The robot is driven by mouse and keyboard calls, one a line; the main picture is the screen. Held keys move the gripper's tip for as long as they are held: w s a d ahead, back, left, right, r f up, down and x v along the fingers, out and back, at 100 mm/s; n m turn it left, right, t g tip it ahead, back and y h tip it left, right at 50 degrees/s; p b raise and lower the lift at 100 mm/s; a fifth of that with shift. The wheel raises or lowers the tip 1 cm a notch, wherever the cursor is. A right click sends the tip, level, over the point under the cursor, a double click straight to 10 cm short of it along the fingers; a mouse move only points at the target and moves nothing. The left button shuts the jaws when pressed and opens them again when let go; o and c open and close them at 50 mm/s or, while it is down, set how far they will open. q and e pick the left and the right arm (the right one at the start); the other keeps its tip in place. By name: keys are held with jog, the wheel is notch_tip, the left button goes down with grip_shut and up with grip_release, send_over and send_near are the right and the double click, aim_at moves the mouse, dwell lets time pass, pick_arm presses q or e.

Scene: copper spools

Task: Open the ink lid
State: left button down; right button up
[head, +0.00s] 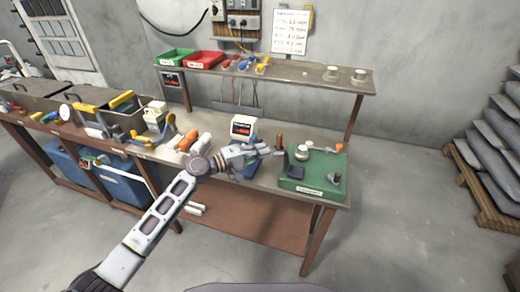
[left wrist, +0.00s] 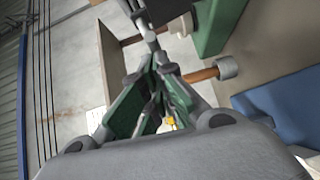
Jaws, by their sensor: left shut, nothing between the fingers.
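A green box-like base (head: 322,165) stands at the right end of the workbench, with a small label on its front edge. On it are a pale round knob or jar (head: 302,152), a small dark blue tray-like part (head: 295,172) and a dark lever (head: 334,177). I cannot tell for certain which part is the ink lid. My left gripper (head: 268,150) is shut and empty just left of the base, next to an upright brown handle (head: 279,141). In the left wrist view its fingers (left wrist: 158,85) are together, beside the brown handle with a grey end (left wrist: 205,74). Part of the green base (left wrist: 214,25) shows above.
A white box (head: 243,127) stands behind my left gripper, and a blue mat (left wrist: 285,108) lies nearby. Rolls and tools lie on the bench to the left. A raised shelf (head: 310,79) runs along the back. The floor to the right is clear up to a pallet.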

pick_arm(q)
jog(key=shift+s+d+r+p, duration=0.2)
jog(key=shift+d+r+p, duration=0.45)
jog(key=shift+r, duration=0.2)
pick_arm(e)
jog(key=shift+a+r, duration=0.9)
jog(key=shift+a, duration=0.3)
jog(key=shift+d, duration=0.1)
